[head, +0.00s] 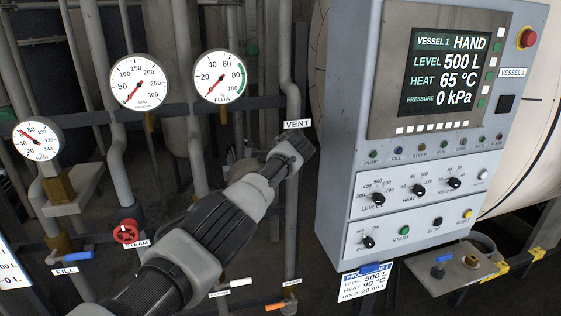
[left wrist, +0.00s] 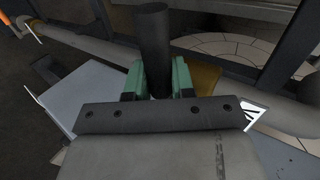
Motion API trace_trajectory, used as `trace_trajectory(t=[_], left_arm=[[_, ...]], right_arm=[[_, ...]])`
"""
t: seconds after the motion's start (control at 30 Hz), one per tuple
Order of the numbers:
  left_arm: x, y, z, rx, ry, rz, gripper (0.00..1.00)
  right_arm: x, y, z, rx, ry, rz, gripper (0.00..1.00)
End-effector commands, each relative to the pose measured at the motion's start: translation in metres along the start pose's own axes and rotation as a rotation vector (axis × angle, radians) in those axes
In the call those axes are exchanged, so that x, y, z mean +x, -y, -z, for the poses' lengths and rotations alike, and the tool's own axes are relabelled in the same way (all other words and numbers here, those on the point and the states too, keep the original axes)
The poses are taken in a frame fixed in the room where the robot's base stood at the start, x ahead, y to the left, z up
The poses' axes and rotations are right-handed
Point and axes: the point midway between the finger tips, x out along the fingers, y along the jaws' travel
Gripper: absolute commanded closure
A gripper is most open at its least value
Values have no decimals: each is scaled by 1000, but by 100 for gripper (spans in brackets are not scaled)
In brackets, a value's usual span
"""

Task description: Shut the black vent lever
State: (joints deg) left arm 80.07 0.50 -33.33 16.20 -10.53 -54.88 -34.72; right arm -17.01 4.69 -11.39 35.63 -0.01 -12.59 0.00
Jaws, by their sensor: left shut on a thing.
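My left gripper (head: 297,147) reaches up from the bottom of the head view to the pipe under the white VENT label (head: 297,124). In the left wrist view its green-padded fingers (left wrist: 158,82) are shut on the black vent lever (left wrist: 153,38), a dark round bar that stands up between them. In the head view the gripper hides the lever, so I cannot tell its angle to the pipe there. My right gripper is not in view.
The grey control panel (head: 345,150) stands close to the right of the gripper. The pressure gauge (head: 138,81) and flow gauge (head: 221,76) are above left. A red STEAM wheel (head: 126,231), blue FILL lever (head: 70,256) and orange lever (head: 275,306) are lower down.

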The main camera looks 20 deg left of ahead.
Motion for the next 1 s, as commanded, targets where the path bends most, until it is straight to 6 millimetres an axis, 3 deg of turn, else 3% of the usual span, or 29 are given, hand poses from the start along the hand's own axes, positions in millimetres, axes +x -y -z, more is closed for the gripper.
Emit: trace_trajectory(t=[0.43, 0.47, 0.6, 1.0], left_arm=[[0, 2, -1, 15, 9, 3, 100], [0, 2, -1, 14, 9, 3, 73], [0, 1, -1, 12, 7, 2, 52], [-3, 1, 0, 9, 5, 1, 51]], right_arm=[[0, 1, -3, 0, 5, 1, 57], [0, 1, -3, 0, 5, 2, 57], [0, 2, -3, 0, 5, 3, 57], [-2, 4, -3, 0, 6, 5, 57]])
